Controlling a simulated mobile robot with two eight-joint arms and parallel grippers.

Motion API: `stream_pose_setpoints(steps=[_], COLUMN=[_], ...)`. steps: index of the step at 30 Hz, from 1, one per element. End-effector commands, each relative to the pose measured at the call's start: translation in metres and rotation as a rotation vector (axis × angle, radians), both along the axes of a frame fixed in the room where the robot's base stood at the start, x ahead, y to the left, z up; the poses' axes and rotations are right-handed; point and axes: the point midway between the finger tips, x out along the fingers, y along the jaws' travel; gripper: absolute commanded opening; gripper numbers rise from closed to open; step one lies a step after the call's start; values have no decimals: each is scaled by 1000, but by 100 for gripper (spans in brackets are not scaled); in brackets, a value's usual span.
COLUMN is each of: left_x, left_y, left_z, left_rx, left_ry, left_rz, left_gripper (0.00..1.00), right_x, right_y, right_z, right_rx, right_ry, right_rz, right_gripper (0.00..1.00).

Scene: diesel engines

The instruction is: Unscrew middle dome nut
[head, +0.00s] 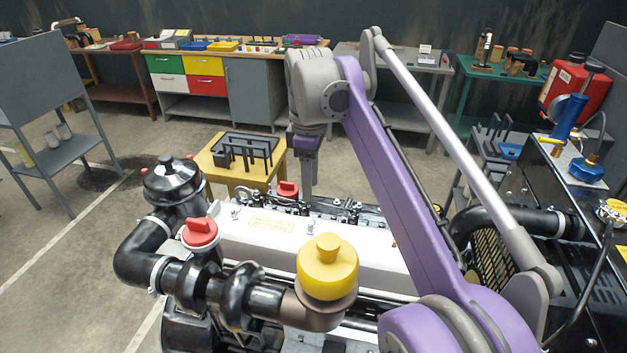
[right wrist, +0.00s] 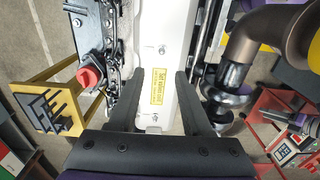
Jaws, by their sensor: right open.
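The long white valve cover (head: 282,242) on the engine carries small metal dome nuts along its top. The middle dome nut (head: 310,228) sits just right of the yellow label. My right gripper (head: 308,185) points down above the far side of the cover, apart from the middle nut. In the right wrist view my right gripper (right wrist: 153,72) is open and empty, its two dark fingers spread over the white cover (right wrist: 165,45). A small metal nut (right wrist: 154,117) shows between the fingers; I cannot tell which nut it is. My left gripper is not in view.
A yellow cap (head: 327,268) on a brown pipe and a red cap (head: 200,233) stand up near the cover's front. A small yellow table (head: 213,177) with dark racks stands behind the engine. The radiator side (head: 590,250) is at the right.

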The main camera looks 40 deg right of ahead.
Motion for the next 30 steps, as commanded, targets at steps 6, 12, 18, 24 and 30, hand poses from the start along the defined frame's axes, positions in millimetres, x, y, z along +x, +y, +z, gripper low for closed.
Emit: stream_pose_setpoints(steps=[6,12,18,24,30], left_x=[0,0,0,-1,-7], left_y=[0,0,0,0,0], left_z=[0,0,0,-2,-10], left_rx=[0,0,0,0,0], left_ry=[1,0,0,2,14], left_rz=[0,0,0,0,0], left_gripper=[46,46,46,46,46], right_x=[0,0,0,0,-2], right_y=[0,0,0,0,0], right_z=[-13,-33,-53,-73,-96], right_rx=[0,0,0,0,0], right_ry=[0,0,0,0,4], right_rz=[0,0,0,0,0], right_gripper=[49,49,49,49,49])
